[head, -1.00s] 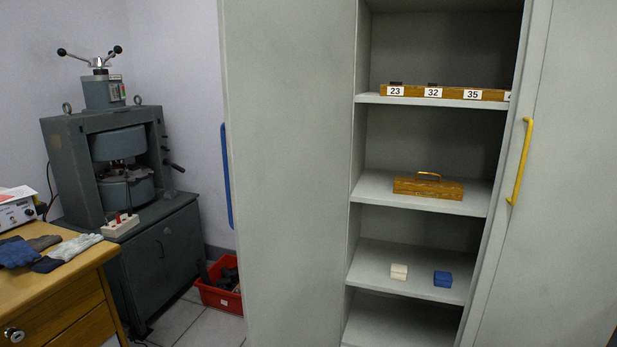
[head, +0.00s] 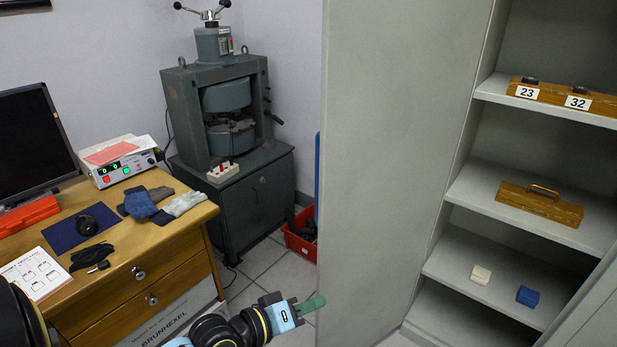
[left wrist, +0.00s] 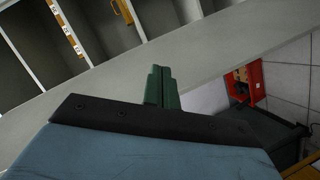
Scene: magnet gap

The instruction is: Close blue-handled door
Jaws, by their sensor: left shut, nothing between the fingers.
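The grey cabinet door (head: 390,150) stands open, swung out to the left of the shelves. Its blue handle (head: 317,175) shows as a thin strip at the door's left edge in the head view, mostly hidden behind that edge. My left gripper (head: 313,305) is low in front of the door, shut and empty. In the left wrist view its green fingers (left wrist: 161,86) are together, with the grey door panel (left wrist: 215,45) slanting beyond them. I cannot tell whether the fingers touch the door. My right gripper is not in view.
The cabinet shelves (head: 455,190) hold wooden boxes, a white block (head: 481,274) and a blue block (head: 528,296). A wooden desk (head: 180,240) stands at left. A green-grey machine (head: 225,110) and red crate (head: 300,240) are behind the door.

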